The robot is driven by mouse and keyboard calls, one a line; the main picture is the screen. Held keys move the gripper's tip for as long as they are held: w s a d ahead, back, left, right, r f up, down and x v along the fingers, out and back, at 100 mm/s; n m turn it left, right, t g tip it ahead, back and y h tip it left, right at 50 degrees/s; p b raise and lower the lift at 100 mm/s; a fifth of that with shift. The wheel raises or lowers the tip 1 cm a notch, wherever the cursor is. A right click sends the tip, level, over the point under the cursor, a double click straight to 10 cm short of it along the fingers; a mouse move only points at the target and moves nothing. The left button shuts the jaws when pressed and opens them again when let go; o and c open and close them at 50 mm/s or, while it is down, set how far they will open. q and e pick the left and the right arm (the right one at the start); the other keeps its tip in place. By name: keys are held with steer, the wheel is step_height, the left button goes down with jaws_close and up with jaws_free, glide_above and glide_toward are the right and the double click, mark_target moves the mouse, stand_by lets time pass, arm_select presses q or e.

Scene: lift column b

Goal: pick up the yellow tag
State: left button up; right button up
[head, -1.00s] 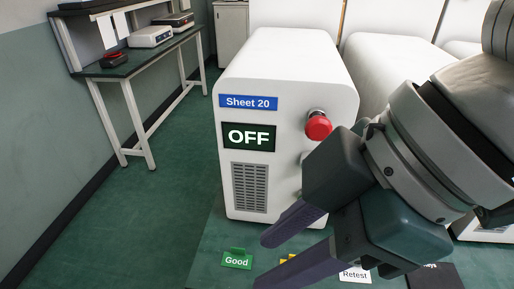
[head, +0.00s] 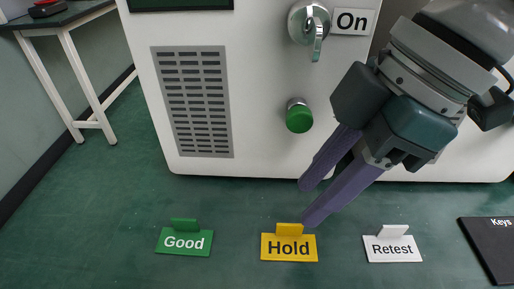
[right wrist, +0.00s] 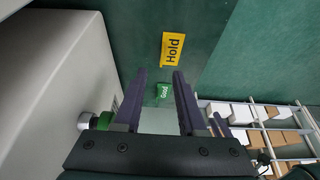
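The yellow tag (head: 288,247), marked "Hold", stands on the green surface at the lower middle of the head view, with a small upright tab on top. It also shows in the right wrist view (right wrist: 172,50), beyond the fingertips. My right gripper (head: 309,204) has its two dark purple fingers apart, with nothing between them. In the head view its fingertips are just above the yellow tag, and they look apart from it. My left gripper is not in view.
A green "Good" tag (head: 184,242) stands left of the yellow tag, and a white "Retest" tag (head: 392,248) right. A black "Keys" mat (head: 492,250) lies far right. Behind stands a white machine (head: 262,100) with a green button (head: 299,118) and a key switch (head: 310,24) near my gripper.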

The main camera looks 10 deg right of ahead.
mark_target(288, 224)
steer(key=b+x, duration=0.1)
steer(key=x, duration=0.4)
steer(key=shift+s+a+f+b, duration=0.1)
steer(key=shift+f+b, duration=0.25)
steer(key=shift+b, duration=0.05)
steer(key=shift+c, duration=0.2)
jaws_close()
